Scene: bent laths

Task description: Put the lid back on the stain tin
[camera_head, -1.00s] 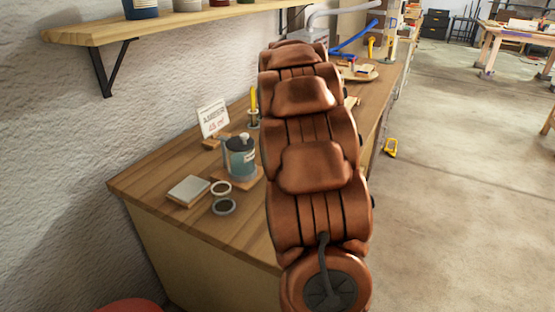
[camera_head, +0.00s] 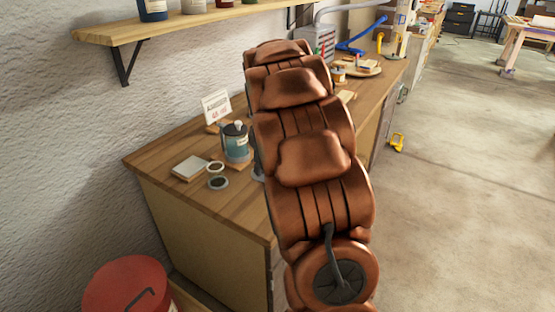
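A teal tin (camera_head: 237,146) with a dark top and a pale knob-like piece stands upright on a small wooden board on the bench. I take it for the stain tin. Two small round pieces lie in front of it: a pale-rimmed one with a dark middle (camera_head: 215,168) and a grey ring-like one (camera_head: 218,183). I cannot tell which, if either, is the lid. My copper-coloured arm crosses the middle of the view, right of the tin. My gripper is not in view. A bit of something grey shows at the arm's left edge, too little to identify.
A wooden bench (camera_head: 165,158) runs along the wall. A pale block (camera_head: 190,168) lies left of the rings, and a sign card (camera_head: 216,106) stands behind. A shelf (camera_head: 100,33) juts above. A red round container (camera_head: 128,287) is low left.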

